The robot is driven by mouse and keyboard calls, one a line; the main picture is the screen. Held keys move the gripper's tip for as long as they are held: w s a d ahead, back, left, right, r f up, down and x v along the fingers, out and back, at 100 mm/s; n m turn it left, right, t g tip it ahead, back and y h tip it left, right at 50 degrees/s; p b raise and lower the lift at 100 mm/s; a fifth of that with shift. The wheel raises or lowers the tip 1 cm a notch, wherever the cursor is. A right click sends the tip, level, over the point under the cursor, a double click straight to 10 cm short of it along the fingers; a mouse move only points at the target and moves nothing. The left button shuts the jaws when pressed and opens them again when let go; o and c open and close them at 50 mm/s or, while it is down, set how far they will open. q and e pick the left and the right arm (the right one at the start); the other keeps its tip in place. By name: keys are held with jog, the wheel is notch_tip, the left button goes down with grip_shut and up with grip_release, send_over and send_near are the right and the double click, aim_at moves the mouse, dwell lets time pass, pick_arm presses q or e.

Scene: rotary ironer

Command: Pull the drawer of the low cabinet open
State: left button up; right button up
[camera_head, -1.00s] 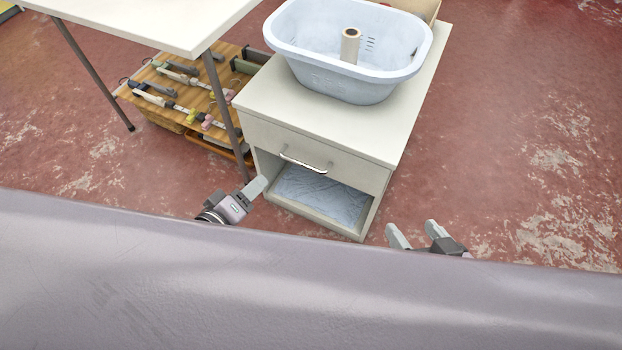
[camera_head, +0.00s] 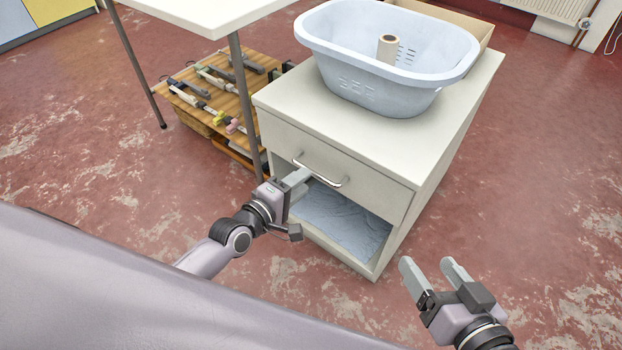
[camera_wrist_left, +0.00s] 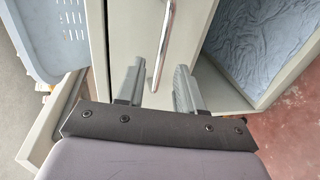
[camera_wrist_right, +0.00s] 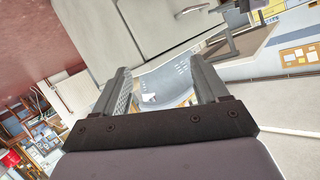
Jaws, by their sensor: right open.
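The low white cabinet (camera_head: 440,190) stands ahead of me, with its drawer front (camera_head: 375,182) flush and shut. A curved metal handle (camera_head: 318,172) crosses the drawer front. My left gripper (camera_head: 298,182) is at the handle's left end in the head view. In the left wrist view its two fingers (camera_wrist_left: 158,85) are apart, and the handle (camera_wrist_left: 164,45) reaches in between their tips. Contact cannot be told. My right gripper (camera_head: 428,264) is open and empty, right of the cabinet and low; its fingers (camera_wrist_right: 160,85) are also apart in the right wrist view.
A pale blue basket (camera_head: 375,90) holding a roll (camera_head: 387,48) stands on the cabinet top. The open compartment below the drawer holds blue cloth (camera_head: 345,222). A white table (camera_head: 205,12) with thin legs and a wooden rack (camera_head: 215,105) stand at left. The red floor right is clear.

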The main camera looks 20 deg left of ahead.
pick_arm(q)
jog(key=shift+b+x, duration=0.65)
jog(key=shift+x, duration=1.45)
grip_shut()
